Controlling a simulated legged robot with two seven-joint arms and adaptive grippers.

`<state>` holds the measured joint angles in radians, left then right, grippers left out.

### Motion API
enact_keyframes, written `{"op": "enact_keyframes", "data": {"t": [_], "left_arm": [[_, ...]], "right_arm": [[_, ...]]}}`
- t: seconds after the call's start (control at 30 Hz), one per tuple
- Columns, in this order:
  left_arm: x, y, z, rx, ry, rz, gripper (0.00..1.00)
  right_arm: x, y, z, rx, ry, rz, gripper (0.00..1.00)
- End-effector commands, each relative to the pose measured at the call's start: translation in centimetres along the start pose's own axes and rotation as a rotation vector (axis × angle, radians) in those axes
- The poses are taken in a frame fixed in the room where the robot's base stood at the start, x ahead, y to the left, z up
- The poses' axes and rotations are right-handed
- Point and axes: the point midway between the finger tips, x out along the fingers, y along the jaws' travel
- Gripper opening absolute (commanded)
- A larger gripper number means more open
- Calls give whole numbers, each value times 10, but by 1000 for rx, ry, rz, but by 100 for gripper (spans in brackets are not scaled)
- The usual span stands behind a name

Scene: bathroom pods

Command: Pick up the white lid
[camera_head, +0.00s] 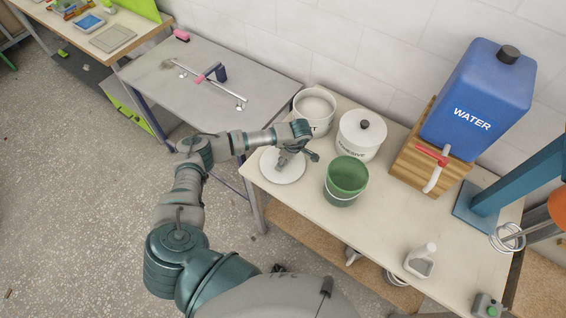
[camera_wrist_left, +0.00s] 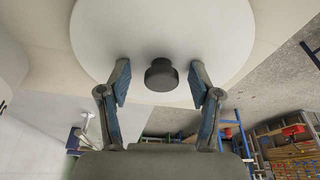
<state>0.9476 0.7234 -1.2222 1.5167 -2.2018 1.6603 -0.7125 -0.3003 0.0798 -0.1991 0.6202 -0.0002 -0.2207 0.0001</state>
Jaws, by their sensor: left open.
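The white lid (camera_head: 284,178) is a round disc lying flat on the cream table, near its left front corner. Its black knob (camera_wrist_left: 161,76) shows in the left wrist view, where the lid (camera_wrist_left: 160,30) fills the upper middle. In the left wrist view the two fingers (camera_wrist_left: 160,72) are spread apart, one on each side of the knob with gaps between. Nothing is held. My right gripper is not in view.
Behind the lid stand an open white pot (camera_head: 315,112) and a lidded white pot (camera_head: 361,135) marked ADHESIVE. A green bucket (camera_head: 346,180) is close on the right. A blue water container (camera_head: 480,105) sits on a wooden stand. The table's front centre is clear.

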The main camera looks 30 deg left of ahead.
Motion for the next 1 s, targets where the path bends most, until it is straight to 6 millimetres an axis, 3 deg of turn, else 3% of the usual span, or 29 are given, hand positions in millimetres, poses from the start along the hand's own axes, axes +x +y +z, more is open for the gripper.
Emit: {"op": "enact_keyframes", "data": {"t": [0.07,0.3,0.7,1.0], "left_arm": [[0,-1,1,1,2,-1,61],[0,-1,3,2,4,-3,1],[-1,-1,1,4,0,-5,0],[-57,0,-15,2,1,2,0]], "right_arm": [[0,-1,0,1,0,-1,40],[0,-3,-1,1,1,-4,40],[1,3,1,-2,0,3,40],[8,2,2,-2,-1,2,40]]}}
